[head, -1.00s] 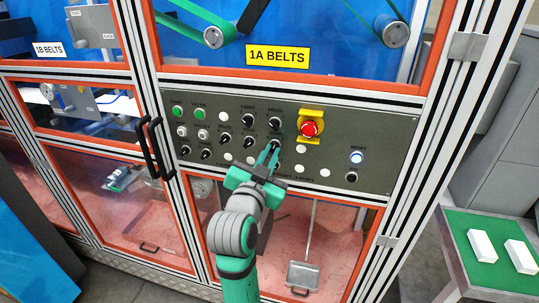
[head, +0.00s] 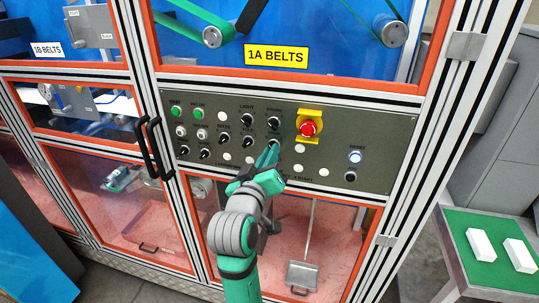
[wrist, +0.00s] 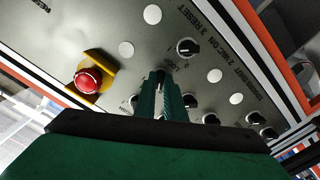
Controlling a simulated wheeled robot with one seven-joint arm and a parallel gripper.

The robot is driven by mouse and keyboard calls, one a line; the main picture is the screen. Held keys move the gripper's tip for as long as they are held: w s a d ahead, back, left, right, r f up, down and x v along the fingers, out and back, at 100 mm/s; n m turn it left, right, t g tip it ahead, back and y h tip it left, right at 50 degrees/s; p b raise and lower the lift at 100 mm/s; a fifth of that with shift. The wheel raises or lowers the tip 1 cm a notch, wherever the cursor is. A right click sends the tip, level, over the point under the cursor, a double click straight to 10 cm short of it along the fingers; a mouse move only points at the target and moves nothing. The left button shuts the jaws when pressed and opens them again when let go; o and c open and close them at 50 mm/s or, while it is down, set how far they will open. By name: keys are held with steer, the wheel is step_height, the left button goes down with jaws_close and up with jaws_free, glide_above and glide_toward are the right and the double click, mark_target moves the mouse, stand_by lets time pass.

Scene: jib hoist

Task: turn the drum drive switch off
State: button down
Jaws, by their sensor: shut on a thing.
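The grey control panel (head: 330,165) carries several black rotary switch knobs. My gripper (head: 271,155) has its green fingers against the panel, in the lower part of the knob column left of the red emergency stop. In the wrist view my gripper (wrist: 161,85) is shut on a switch knob, which the fingers mostly hide. The labels are too small or covered for me to tell by name which is the drum drive switch. A free black knob (wrist: 187,47) stands just beyond the fingers, and another black knob (wrist: 190,101) lies to their right.
The red emergency stop (head: 309,128) on its yellow plate is close to the right of my gripper. A lit blue-white button (head: 355,157) is farther right. Black door handles (head: 155,148) stand out at left. A green-topped table (head: 490,250) with white blocks is at lower right.

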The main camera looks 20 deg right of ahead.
steer(key=shift+n, duration=1.1)
steer(key=c, duration=1.8)
jaws_free()
steer(key=shift+c, duration=0.2)
steer(key=v, duration=1)
steer(key=shift+s+a, duration=0.25)
steer(key=shift+s, duration=0.1)
